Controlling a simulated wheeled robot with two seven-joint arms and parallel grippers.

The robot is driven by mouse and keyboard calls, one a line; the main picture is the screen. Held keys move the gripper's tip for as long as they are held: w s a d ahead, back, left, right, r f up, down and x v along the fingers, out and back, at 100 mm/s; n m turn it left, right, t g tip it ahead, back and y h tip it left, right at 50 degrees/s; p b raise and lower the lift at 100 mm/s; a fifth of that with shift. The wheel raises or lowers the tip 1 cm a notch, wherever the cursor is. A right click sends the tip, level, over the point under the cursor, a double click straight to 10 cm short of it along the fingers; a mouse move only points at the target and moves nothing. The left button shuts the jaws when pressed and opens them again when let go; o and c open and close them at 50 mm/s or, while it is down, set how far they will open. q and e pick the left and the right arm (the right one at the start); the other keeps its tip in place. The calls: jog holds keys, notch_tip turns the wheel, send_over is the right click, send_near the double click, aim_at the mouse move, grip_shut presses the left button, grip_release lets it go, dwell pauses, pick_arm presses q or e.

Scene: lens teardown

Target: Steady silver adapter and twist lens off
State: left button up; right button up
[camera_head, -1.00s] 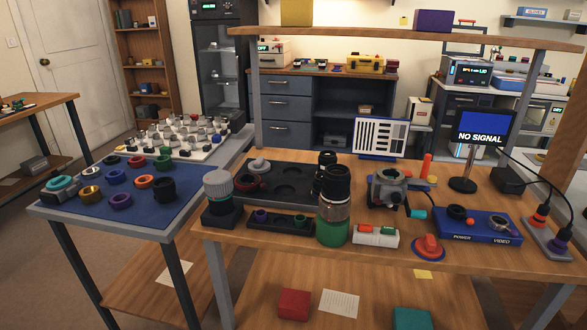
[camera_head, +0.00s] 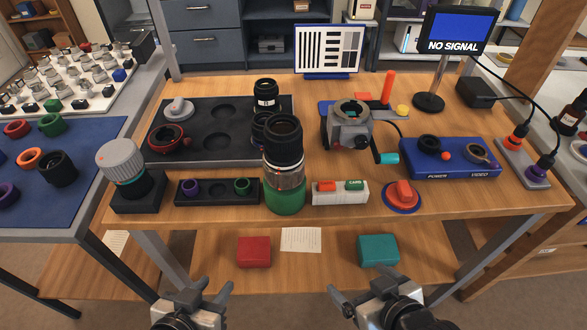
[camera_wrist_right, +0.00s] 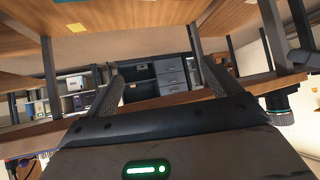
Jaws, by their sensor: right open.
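A tall black lens (camera_head: 283,138) stands upright at the middle of the bench, in front of a shorter black lens (camera_head: 265,97). A silver adapter band (camera_head: 285,176) rings it below, above a green base (camera_head: 285,198). My left gripper (camera_head: 208,284) is open and empty at the bottom, below and left of the lens, short of the bench's front edge. My right gripper (camera_head: 358,282) is open and empty at the bottom right, also apart from the lens. The right wrist view shows its spread fingers (camera_wrist_right: 160,85) with nothing between them; the lens is not seen there.
A grey-capped cylinder (camera_head: 121,160) on a black block and a small ring tray (camera_head: 218,197) stand left of the lens. A white switch box (camera_head: 340,198), red knob (camera_head: 402,194) and grey clamp device (camera_head: 350,135) stand right. Red (camera_head: 254,251) and teal (camera_head: 378,250) boxes lie on the lower shelf.

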jog(key=w+a+r+n+g+y, duration=0.2)
jog(key=a+r+n+g, duration=0.15)
jog(key=a+n, duration=0.5)
jog(key=n+t+h, duration=0.6)
jog(key=n+t, duration=0.2)
jog(key=n, duration=1.6)
send_near(284, 173)
jog(key=x, duration=1.3)
jog(key=shift+w+f, duration=0.2)
jog(key=shift+f, duration=0.2)
